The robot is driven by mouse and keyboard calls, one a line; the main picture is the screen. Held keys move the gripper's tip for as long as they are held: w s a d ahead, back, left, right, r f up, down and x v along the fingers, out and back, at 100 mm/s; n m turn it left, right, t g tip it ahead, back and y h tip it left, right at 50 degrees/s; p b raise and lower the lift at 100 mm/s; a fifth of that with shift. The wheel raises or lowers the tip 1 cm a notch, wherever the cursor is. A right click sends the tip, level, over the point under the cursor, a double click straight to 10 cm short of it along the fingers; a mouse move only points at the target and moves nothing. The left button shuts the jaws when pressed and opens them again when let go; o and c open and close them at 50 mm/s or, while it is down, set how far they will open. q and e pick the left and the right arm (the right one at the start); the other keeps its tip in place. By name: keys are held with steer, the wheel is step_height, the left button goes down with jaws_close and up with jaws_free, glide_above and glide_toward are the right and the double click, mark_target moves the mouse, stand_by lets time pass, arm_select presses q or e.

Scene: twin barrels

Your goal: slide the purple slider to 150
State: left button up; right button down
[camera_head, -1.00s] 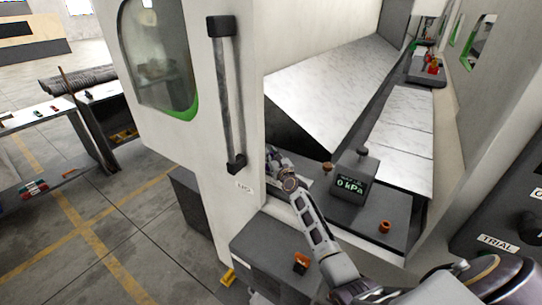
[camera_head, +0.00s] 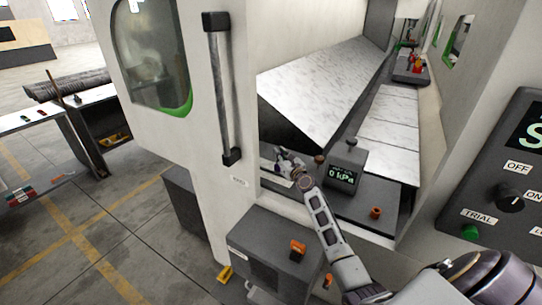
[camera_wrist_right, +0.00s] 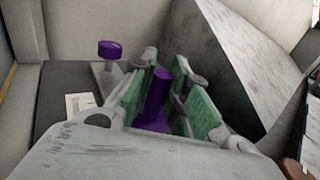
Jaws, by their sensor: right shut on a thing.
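In the right wrist view a purple post (camera_wrist_right: 157,97) stands between the green-padded fingers of my right gripper (camera_wrist_right: 160,108), which is shut on it. A second purple piece, a round-topped knob (camera_wrist_right: 110,49), stands to the left on a metal bracket, apart from the fingers. I cannot tell for certain which purple piece is the slider. In the head view my right gripper (camera_head: 287,158) is at the left end of the dark console (camera_head: 372,208), beside the machine's white wall. Scale marks and the number 150 are not readable. My left gripper is out of view.
A gauge box (camera_head: 345,172) reading 0 kPa stands just right of my gripper. An orange knob (camera_head: 375,212) is on the console's front. A sloping marble-like panel (camera_head: 325,95) rises behind. A control panel (camera_head: 505,185) with a dial is at the right.

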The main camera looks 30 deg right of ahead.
steer(key=s+d, duration=0.1)
steer(key=s, duration=0.1)
steer(key=s+d, duration=0.1)
steer(key=s, duration=0.1)
steer(key=s+d, duration=0.1)
steer(key=shift+s+d+p, duration=0.2)
steer(key=shift+s+p, duration=0.1)
steer(key=shift+s, duration=0.1)
steer(key=shift+d+f, duration=0.1)
steer(key=c, duration=1.8)
jaws_free()
steer(key=shift+s, duration=0.1)
steer(key=o, duration=0.4)
steer(key=shift+s+d, duration=0.1)
steer(key=shift+s, duration=0.1)
steer(key=shift+o, duration=0.2)
steer(key=shift+w, duration=0.1)
steer(key=shift+s+a, duration=0.2)
steer(key=shift+s, duration=2.85)
steer(key=shift+s+a, duration=0.15)
steer(key=shift+s, duration=2.85)
